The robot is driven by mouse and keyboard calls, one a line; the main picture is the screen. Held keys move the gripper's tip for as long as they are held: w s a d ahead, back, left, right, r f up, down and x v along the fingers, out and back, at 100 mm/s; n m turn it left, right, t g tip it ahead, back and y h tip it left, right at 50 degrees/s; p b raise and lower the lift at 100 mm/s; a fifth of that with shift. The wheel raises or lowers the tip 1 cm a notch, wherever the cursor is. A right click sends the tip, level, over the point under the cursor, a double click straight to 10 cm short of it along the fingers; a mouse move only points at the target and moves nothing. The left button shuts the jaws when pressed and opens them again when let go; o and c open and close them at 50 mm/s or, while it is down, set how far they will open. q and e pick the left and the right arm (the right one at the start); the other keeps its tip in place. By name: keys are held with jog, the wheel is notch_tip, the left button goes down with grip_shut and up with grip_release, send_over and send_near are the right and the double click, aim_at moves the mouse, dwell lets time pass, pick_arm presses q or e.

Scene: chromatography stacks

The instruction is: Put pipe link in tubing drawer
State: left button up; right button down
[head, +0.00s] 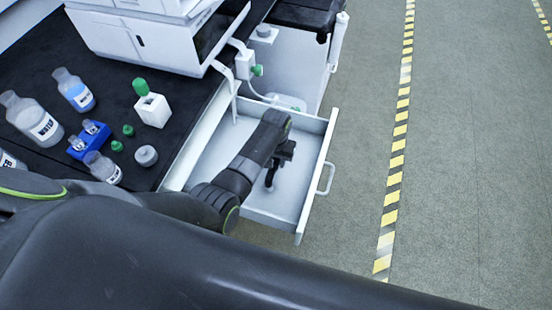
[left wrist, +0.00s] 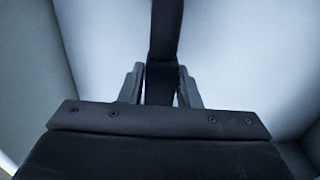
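The open drawer (head: 222,162) has a pale, shallow tray and a handle at its right. My left gripper (head: 272,172) reaches down into it, above or near its floor. In the left wrist view my left gripper (left wrist: 161,85) has a finger on each side of a dark bar, which looks to be the pipe link (left wrist: 165,30). The fingers appear to press on the bar's sides. In the head view the dark piece blends with the gripper, so I cannot tell whether it touches the drawer floor. My right gripper is not in view.
A dark benchtop at left holds bottles (head: 44,128), a blue vial rack (head: 90,140), a white block with a green cap (head: 152,108) and small caps. A white instrument (head: 140,40) stands behind. The floor (head: 470,150) right of the drawer is clear.

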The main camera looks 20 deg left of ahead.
pick_arm(q)
jog(key=o, duration=0.3)
jog(key=shift+r, duration=0.1)
notch_tip(320, 180, up, 12)
jog(key=shift+r+p, duration=0.1)
jog(key=shift+p, duration=1.1)
